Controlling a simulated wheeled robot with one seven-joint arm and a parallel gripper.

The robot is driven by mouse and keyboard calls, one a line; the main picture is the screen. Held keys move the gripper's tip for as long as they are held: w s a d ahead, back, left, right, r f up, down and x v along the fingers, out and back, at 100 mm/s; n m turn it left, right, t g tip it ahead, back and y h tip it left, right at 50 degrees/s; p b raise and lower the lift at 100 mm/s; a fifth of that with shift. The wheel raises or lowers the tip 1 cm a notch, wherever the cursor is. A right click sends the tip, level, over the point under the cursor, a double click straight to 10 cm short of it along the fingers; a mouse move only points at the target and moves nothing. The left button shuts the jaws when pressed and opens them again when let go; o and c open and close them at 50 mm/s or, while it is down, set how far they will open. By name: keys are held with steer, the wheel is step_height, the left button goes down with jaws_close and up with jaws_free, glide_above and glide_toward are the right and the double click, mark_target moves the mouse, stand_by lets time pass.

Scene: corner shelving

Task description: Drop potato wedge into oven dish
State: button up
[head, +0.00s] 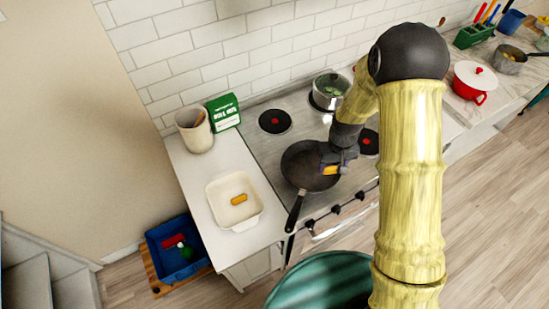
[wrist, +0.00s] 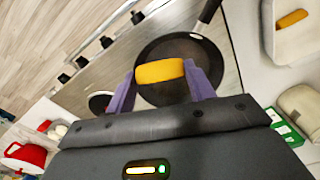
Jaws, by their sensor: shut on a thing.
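My gripper (head: 333,160) is over the dark frying pan (head: 301,158) on the stove. In the wrist view my gripper (wrist: 160,75) is shut on an orange-yellow potato wedge (wrist: 160,71), held between its purple fingers above the pan. The held wedge also shows in the head view (head: 330,170). The white oven dish (head: 222,217) stands on the counter left of the stove, with another potato wedge (head: 239,199) lying in it. The dish is also at the top right of the wrist view (wrist: 306,45), apart from my gripper.
The pan's handle (head: 295,212) points toward the counter's front edge. A beige canister (head: 195,130) and a green box (head: 224,112) stand behind the dish. A steel pot (head: 329,92) sits on a back burner. A blue crate (head: 178,262) is on the floor at left.

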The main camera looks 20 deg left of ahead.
steer(key=w+d+f+m+b, duration=0.1)
steer(key=d+f+m+b, duration=0.4)
steer(key=d+f+b, duration=0.7)
steer(key=d+f, duration=0.4)
steer(key=f, duration=0.3)
steer(key=shift+w+d+m, duration=0.15)
steer(key=shift+d+m, duration=0.2)
steer(key=shift+m, duration=0.05)
steer(key=shift+a, duration=0.1)
steer(key=shift+w, duration=0.1)
